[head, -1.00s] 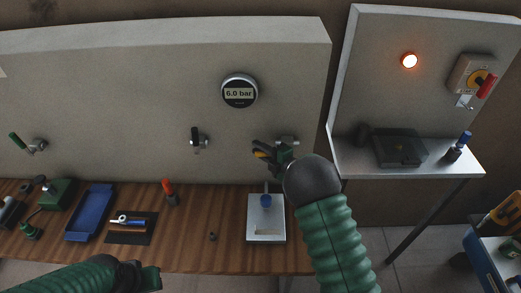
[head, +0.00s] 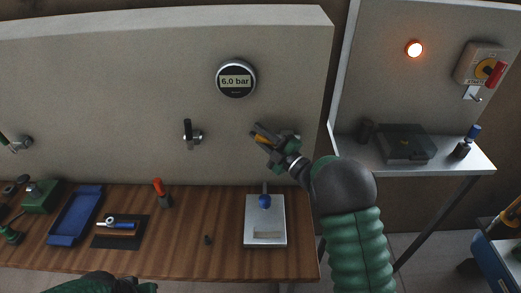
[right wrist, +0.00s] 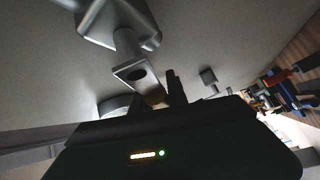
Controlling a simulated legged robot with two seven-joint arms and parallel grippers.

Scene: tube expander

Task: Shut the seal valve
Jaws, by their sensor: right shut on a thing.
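A wall valve with a metal body (right wrist: 120,22) fills the top left of the right wrist view, with a stem and a flat holed plate (right wrist: 135,72) below it. My right gripper (head: 264,137) is at this valve, on the right part of the grey panel, and hides most of it in the head view. It is shut on the valve's yellow-orange handle (head: 263,139), which points left. In the right wrist view a tan strip (right wrist: 156,95) shows beside the dark fingers. Only the top of my left arm shows at the bottom edge; its gripper is out of view.
A black-handled valve (head: 192,135) and a green-handled valve (head: 18,143) are on the same panel. A gauge (head: 236,80) reads 6.0 bar. Below, a metal plate fixture (head: 265,235) stands on the wooden bench (head: 190,250). A lit orange lamp (head: 414,49) is at right.

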